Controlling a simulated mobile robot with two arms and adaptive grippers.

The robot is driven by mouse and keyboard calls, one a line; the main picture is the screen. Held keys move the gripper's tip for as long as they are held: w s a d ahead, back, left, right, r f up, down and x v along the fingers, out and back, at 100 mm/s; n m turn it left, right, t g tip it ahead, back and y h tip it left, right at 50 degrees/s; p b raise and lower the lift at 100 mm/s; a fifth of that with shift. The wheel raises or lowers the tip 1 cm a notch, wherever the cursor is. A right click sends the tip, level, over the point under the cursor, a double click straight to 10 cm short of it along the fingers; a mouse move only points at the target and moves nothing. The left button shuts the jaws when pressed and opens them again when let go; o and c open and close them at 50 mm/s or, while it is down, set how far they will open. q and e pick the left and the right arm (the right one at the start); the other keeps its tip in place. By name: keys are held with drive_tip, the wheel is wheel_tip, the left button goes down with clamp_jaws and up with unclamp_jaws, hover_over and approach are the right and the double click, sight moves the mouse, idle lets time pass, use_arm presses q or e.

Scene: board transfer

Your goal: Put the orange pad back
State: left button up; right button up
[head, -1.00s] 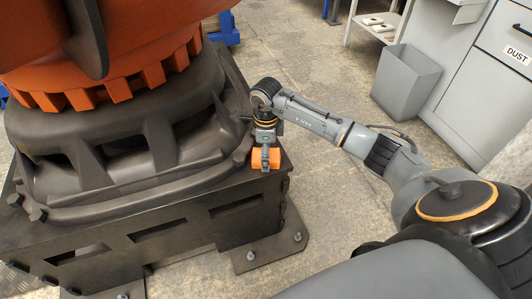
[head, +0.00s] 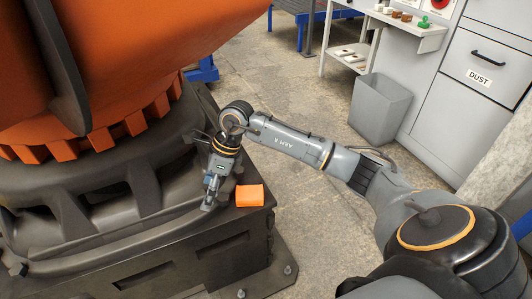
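The orange pad (head: 250,195) lies flat on the corner of the black machine base (head: 190,262), near its right edge. My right gripper (head: 208,203) points down just left of the pad, over the base, and seems apart from it. Nothing shows held in it, but its fingers are small and dark, so I cannot tell whether they are open or shut. My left gripper is not in view.
A large orange and black machine (head: 150,60) fills the left side. A grey bin (head: 380,108) stands on the floor before a grey cabinet (head: 480,85) marked DUST. A shelf (head: 400,25) holds small items, including a green one. Concrete floor is clear between.

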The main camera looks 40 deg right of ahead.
drive_tip(key=s+a+r+m+t+y, duration=0.1)
drive_tip(key=a+r+y, duration=0.1)
drive_tip(key=a+y, duration=0.35)
drive_tip(key=s+a+r+m+t+y, duration=0.1)
drive_tip(key=a+r+y, duration=0.1)
drive_tip(key=a, duration=0.6)
drive_tip(key=w+a+r+m+t+y, duration=0.1)
drive_tip(key=a+r+m+t+y, duration=0.25)
drive_tip(key=r+m+t, duration=0.35)
drive_tip(key=w+d+f+m+t+h, duration=0.25)
drive_tip(key=d+m+t+h, duration=0.85)
drive_tip(key=m, duration=1.1)
drive_tip(key=s+d+f+m+g+h, duration=0.55)
drive_tip(key=d+f+m+g, duration=0.2)
drive_tip(key=f, duration=0.25)
drive_tip(key=s+f+m+g, duration=0.3)
drive_tip(key=s+f+g, duration=0.2)
drive_tip(key=s, duration=0.5)
drive_tip(key=s+a+f+m+g, duration=0.1)
drive_tip(key=s+f+m+g, duration=0.2)
drive_tip(key=s+f, duration=0.6)
drive_tip(key=shift+s+m+g+y, duration=0.35)
drive_tip(key=shift+s+g, duration=0.6)
drive_tip(key=shift+g, duration=0.2)
